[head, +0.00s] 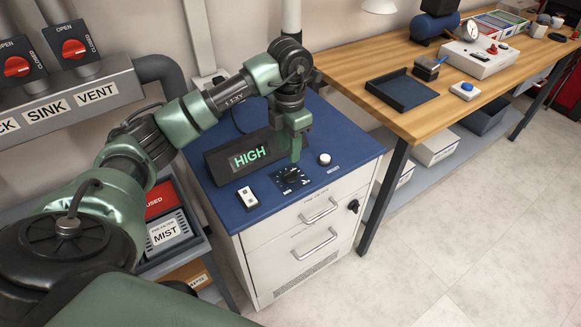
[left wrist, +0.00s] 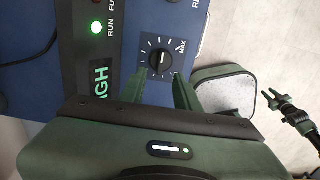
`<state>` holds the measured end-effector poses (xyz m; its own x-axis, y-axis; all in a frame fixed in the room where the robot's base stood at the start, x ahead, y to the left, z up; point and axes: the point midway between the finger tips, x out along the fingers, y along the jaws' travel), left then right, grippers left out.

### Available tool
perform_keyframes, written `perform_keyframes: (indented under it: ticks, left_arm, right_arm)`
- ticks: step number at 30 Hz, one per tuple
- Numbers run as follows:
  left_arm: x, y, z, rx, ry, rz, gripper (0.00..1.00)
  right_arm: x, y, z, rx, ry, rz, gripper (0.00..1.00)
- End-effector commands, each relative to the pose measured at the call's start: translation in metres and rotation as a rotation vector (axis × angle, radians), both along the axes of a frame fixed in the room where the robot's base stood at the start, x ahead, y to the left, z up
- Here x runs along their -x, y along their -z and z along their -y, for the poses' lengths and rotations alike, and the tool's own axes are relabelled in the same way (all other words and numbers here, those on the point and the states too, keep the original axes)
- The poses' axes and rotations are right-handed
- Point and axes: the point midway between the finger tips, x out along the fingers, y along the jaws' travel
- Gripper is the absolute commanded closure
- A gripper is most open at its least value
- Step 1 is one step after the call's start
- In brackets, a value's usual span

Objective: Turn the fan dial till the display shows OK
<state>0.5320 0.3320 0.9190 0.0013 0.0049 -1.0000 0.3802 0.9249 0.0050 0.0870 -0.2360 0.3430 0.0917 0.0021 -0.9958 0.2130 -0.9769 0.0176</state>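The display (head: 249,155) on the blue-topped cabinet (head: 343,150) reads HIGH in green. The fan dial (head: 291,178) is a black panel with white scale marks in front of the display's right end. In the left wrist view its dark round knob (left wrist: 161,60) shows, with a MAX label beside the scale. My left gripper (head: 296,158) points down just above the dial. In the left wrist view its two fingers (left wrist: 158,92) are apart, with nothing between them. My right gripper (left wrist: 275,96) shows small at the right of that view, its fingers seemingly apart.
A green RUN lamp (left wrist: 96,28) is lit. A wooden workbench (head: 420,118) with a dark tray (head: 401,92) stands to the right; the floor in front is clear.

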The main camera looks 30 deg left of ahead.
Motion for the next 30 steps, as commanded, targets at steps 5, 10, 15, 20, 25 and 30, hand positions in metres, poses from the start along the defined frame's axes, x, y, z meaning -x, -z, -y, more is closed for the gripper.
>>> perform_keyframes:
  ticks: [5, 10, 15, 20, 25, 30]
  left_arm:
    - [0.002, 0.026, 0.000, 0.001, 0.000, -0.007, 0.68]
    - [0.002, 0.053, 0.001, 0.003, 0.002, -0.006, 0.68]
    - [0.001, 0.070, 0.002, 0.004, 0.002, -0.003, 0.68]
    - [0.001, 0.075, 0.001, 0.005, 0.002, -0.002, 0.68]
    - [0.001, 0.075, 0.001, 0.005, 0.003, -0.001, 0.68]
    - [0.001, 0.074, 0.002, 0.005, 0.003, -0.001, 1.00]
  right_arm:
    - [0.000, -0.004, 0.000, 0.000, 0.000, 0.000, 0.67]
    - [0.000, -0.008, 0.000, 0.000, 0.000, 0.000, 0.67]
    - [0.000, -0.010, 0.000, -0.001, 0.000, 0.000, 0.67]
    - [0.001, -0.010, -0.001, -0.001, 0.000, 0.000, 0.67]
    - [0.001, -0.009, -0.001, -0.002, 0.000, 0.000, 0.67]
    - [0.001, -0.009, -0.002, -0.003, 0.001, -0.001, 0.67]
